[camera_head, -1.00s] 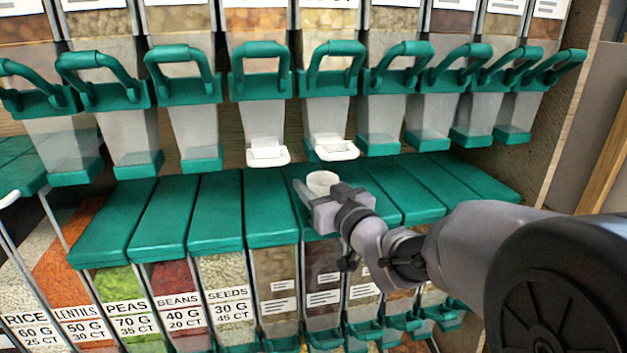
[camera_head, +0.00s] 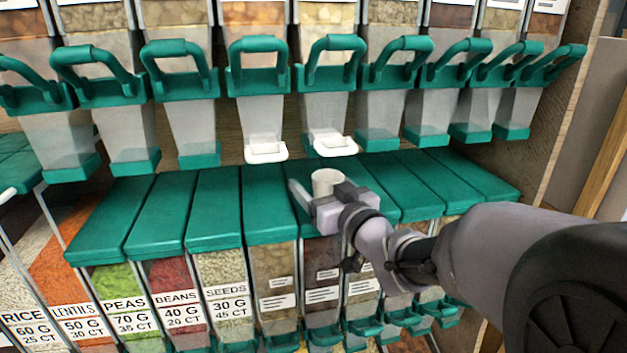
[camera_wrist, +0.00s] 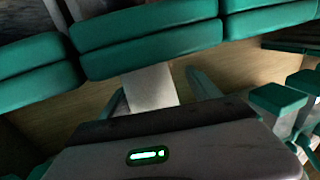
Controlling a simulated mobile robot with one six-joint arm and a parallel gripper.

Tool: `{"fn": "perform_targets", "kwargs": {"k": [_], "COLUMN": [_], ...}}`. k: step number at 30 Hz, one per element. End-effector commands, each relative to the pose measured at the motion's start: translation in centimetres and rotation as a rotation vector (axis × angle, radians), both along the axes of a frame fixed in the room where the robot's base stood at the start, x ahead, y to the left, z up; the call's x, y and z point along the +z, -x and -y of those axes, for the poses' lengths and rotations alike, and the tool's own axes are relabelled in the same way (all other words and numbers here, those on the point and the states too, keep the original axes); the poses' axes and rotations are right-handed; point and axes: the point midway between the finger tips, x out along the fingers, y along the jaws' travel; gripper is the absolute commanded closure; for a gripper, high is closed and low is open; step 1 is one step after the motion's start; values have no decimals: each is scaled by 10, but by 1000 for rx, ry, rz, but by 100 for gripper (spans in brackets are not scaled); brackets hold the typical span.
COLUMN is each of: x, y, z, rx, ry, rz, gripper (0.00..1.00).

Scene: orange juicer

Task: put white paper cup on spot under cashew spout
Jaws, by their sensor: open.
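A white paper cup (camera_head: 325,182) stands upright on a green bin lid in the head view, below the two spouts with white tips. The left white-tipped spout (camera_head: 265,150) and the right white-tipped spout (camera_head: 335,145) hang above the lids; I cannot read which is cashew. My gripper (camera_head: 322,190) is open with its fingers on either side of the cup. In the wrist view the pale cup (camera_wrist: 150,88) shows between the fingers, partly hidden by my gripper's body. Whether a finger touches it I cannot tell.
A row of dispensers with green handles (camera_head: 258,65) and clear chutes hangs over the lids. Green lids (camera_head: 165,215) form a sloping shelf, bare to the left of the cup. Labelled bins (camera_head: 177,290) stand below. A wooden side panel (camera_head: 562,130) bounds the right.

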Motion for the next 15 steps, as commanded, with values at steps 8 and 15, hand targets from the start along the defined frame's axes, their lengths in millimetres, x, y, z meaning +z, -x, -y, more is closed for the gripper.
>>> {"fn": "perform_targets", "kwargs": {"k": [8, 15], "x": [-1, -1], "y": [56, 88], "z": [27, 43], "rx": [-2, -1], "ry": [1, 1], "rz": [3, 3], "gripper": [29, 29]}}
